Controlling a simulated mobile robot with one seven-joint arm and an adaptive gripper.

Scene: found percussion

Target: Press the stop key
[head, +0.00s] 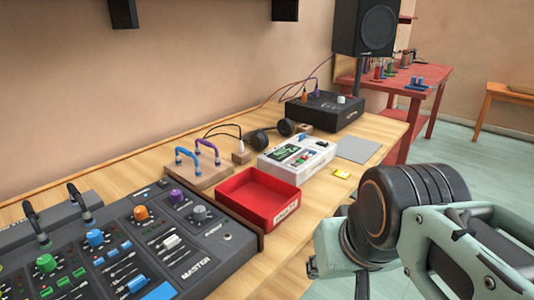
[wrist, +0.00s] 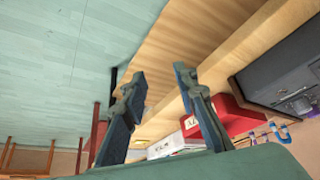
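A white tabletop device (head: 297,157) with a dark green-lit screen and several small coloured keys stands on the wooden bench in the head view. Which of its keys is the stop key is too small to tell. In the head view my arm is at the lower right, in front of the bench and apart from the device; the fingertips are mostly hidden there.
A red open tray (head: 257,196) sits left of the device, with a large mixer (head: 195,240) nearer. Headphones (head: 270,137), a wooden block with blue and purple hoops (head: 203,174), a black amplifier (head: 325,112) and a yellow item (head: 341,174) also lie on the bench (head: 292,234).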

